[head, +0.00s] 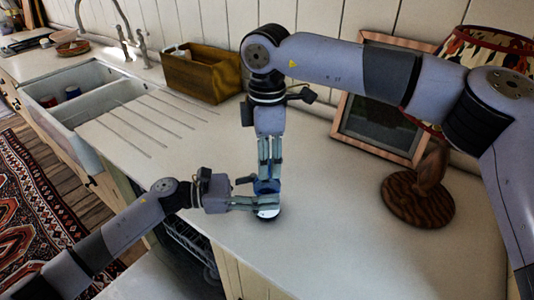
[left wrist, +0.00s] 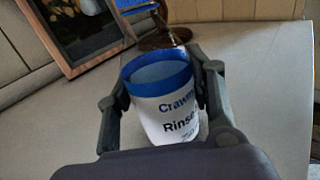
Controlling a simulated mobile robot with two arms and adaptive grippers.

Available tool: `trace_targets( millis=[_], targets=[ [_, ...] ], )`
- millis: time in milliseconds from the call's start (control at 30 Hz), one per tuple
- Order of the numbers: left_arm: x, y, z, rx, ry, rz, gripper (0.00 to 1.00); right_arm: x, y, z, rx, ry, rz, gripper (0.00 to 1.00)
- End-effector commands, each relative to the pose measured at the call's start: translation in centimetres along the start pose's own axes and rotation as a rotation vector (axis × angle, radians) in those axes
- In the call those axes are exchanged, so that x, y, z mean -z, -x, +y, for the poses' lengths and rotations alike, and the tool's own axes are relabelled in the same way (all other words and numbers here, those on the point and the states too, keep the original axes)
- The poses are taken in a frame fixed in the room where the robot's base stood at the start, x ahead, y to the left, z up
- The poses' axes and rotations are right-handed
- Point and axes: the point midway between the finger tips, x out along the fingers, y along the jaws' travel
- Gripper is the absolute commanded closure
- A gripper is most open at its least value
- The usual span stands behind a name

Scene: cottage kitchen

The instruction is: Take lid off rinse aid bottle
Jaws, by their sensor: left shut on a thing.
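The rinse aid bottle (left wrist: 170,112) is white with dark lettering and a blue rim at its top. My left gripper (left wrist: 165,95) is shut around its body, one finger on each side. In the head view my left gripper (head: 266,204) reaches in from the left at the bottle's white lower part (head: 268,213), over the counter. My right gripper (head: 268,183) points straight down above it, with blue between or behind its fingertips. I cannot tell whether that blue is the lid. A small part of what looks like my right gripper shows at the top of the left wrist view (left wrist: 138,12).
A wooden box (head: 203,73) stands at the back beside the white sink (head: 85,90). A framed picture (head: 380,122) leans at the wall, next to a lamp with a round wooden base (head: 418,198). The counter (head: 330,235) in front is clear.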

Motion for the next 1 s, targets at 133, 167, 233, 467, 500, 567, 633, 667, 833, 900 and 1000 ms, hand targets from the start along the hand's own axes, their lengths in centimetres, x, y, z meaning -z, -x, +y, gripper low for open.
trace_targets(
  millis=[133, 167, 233, 467, 500, 567, 633, 667, 833, 900, 1000],
  targets=[
    [0.02, 0.01, 0.01, 0.000, 0.000, 0.000, 1.00, -0.01, 0.01, 0.00, 0.000, 0.000, 0.000, 0.69],
    [0.02, 0.01, 0.01, 0.000, 0.000, 0.000, 1.00, -0.01, 0.01, 0.00, 0.000, 0.000, 0.000, 0.71],
    [0.02, 0.01, 0.01, 0.000, 0.000, 0.000, 1.00, -0.01, 0.02, 0.00, 0.000, 0.000, 0.000, 0.76],
    [0.02, 0.00, 0.01, 0.000, 0.000, 0.000, 1.00, 0.00, 0.03, 0.00, 0.000, 0.000, 0.000, 0.91],
    [0.02, 0.00, 0.01, 0.000, 0.000, 0.000, 1.00, 0.00, 0.03, 0.00, 0.000, 0.000, 0.000, 0.94],
    [0.02, 0.00, 0.01, 0.000, 0.000, 0.000, 1.00, 0.00, 0.03, 0.00, 0.000, 0.000, 0.001, 0.98],
    [0.02, 0.00, 0.00, 0.000, 0.000, 0.000, 1.00, 0.00, 0.03, 0.00, 0.000, 0.000, 0.001, 1.00],
    [0.02, 0.00, 0.00, 0.000, 0.000, 0.000, 1.00, 0.00, 0.03, 0.00, 0.000, 0.000, 0.001, 1.00],
    [0.02, 0.00, 0.00, 0.000, 0.000, 0.000, 1.00, 0.01, 0.03, 0.00, 0.000, 0.004, 0.001, 1.00],
    [0.02, 0.00, 0.00, 0.000, 0.000, 0.000, 1.00, 0.02, 0.03, 0.00, 0.000, 0.033, 0.001, 1.00],
    [0.02, 0.00, 0.00, 0.000, 0.000, 0.000, 1.00, 0.05, 0.02, -0.01, 0.001, 0.154, 0.002, 1.00]
  ],
)
